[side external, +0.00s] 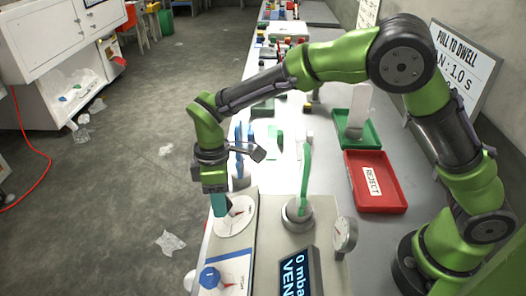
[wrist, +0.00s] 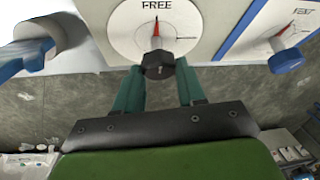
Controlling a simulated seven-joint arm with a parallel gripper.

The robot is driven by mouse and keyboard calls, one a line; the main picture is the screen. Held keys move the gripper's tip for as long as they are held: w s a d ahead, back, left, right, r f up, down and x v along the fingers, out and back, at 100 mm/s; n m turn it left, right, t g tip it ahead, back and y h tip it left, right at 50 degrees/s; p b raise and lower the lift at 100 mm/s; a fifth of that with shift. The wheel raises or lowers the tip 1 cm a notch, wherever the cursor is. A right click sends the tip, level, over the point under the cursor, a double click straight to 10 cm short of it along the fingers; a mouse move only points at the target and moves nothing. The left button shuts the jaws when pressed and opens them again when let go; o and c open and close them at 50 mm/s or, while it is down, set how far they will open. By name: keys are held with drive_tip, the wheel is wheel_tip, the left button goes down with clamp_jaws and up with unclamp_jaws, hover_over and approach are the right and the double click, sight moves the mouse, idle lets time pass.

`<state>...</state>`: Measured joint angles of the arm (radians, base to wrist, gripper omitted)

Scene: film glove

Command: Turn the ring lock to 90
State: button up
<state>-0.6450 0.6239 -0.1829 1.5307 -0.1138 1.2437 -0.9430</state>
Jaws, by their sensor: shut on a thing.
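The ring lock is a dark knob (wrist: 158,66) with a red pointer on a round white dial (wrist: 118,33) marked FREE. In the wrist view the pointer points up at the word FREE. The dial also shows in the side view (side external: 240,215), on the left part of the light panel, where the knob itself is mostly hidden. My gripper (side external: 221,206) points down over this dial. Its teal fingers (wrist: 157,72) are on either side of the dark knob, shut on it.
A blue knob (side external: 209,277) sits on the panel nearer the camera. A green glove (side external: 305,180) stands upright on a round grey port (side external: 297,216). Red (side external: 384,203) and green (side external: 370,142) trays lie beyond.

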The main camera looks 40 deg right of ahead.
drive_tip(key=shift+m, duration=0.3)
drive_tip(key=m+t+h, duration=0.1)
drive_tip(key=m, duration=0.2)
drive_tip(key=shift+s+a+t, duration=0.1)
drive_tip(key=shift+a+t, duration=0.05)
drive_tip(key=shift+t, duration=0.15)
drive_tip(key=m+t+h, duration=0.1)
drive_tip(key=m+h, duration=0.1)
drive_tip(key=m, duration=0.2)
drive_tip(key=shift+a, duration=0.1)
drive_tip(key=m+h, duration=0.2)
drive_tip(key=m, duration=0.2)
drive_tip(key=shift+a+m+h, duration=0.1)
drive_tip(key=shift+m+h, duration=1.2)
drive_tip(key=shift+m, duration=0.9)
drive_tip(key=o, duration=1.1)
drive_tip(key=shift+c, duration=0.2)
